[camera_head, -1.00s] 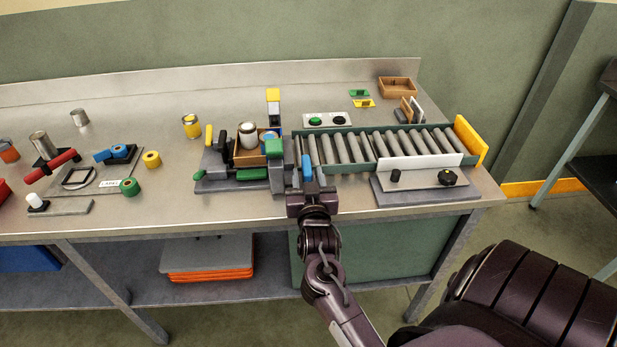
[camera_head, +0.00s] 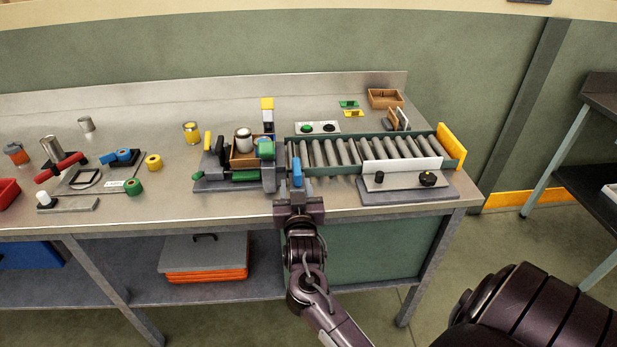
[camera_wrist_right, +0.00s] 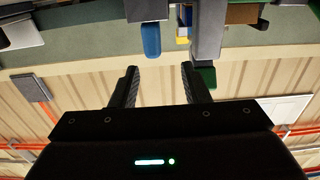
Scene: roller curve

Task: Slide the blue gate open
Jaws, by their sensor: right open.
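The blue gate shows as an upright blue handle (camera_head: 297,173) at the left end of the roller conveyor (camera_head: 365,152). The handle also shows in the right wrist view (camera_wrist_right: 151,40), above my fingertips in the picture. My right gripper (camera_head: 298,196) is at the front of the bench, just in front of the handle. In the right wrist view the gripper (camera_wrist_right: 160,68) has its two fingers apart with nothing between them. The handle lies ahead of that gap and looks apart from the fingers. The rest of the gate is mostly hidden. My left gripper is not in view.
A grey post (camera_head: 269,178) with a green part stands close left of the handle. A white plate (camera_head: 402,164) with black knobs before it stands right. A yellow end stop (camera_head: 450,146) closes the conveyor's far right. The bench front edge is bare left of my gripper.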

